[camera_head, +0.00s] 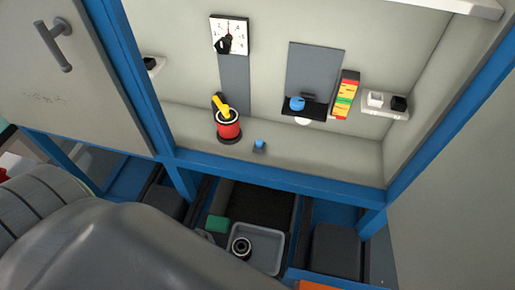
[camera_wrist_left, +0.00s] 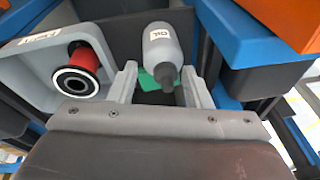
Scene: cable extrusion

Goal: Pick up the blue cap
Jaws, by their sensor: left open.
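Two small blue pieces show in the head view, and I cannot tell which is the cap. One round blue piece (camera_head: 297,103) sits at the left end of a black ledge on the cabinet's back wall. My left gripper (camera_wrist_left: 159,75) is open, with two grey fingers apart. A grey bottle (camera_wrist_left: 161,50) marked OIL, with a dark tip, shows beyond and between the fingers. My right gripper is not in view.
A grey tray (camera_head: 262,238) holds a black ring-topped piece (camera_head: 241,246), reddish-sided in the wrist view. A green block (camera_head: 217,224) lies beside the tray. The red cup (camera_head: 228,130) has a yellow handle. A blue beam (camera_head: 280,176) edges the cabinet floor, bare at right.

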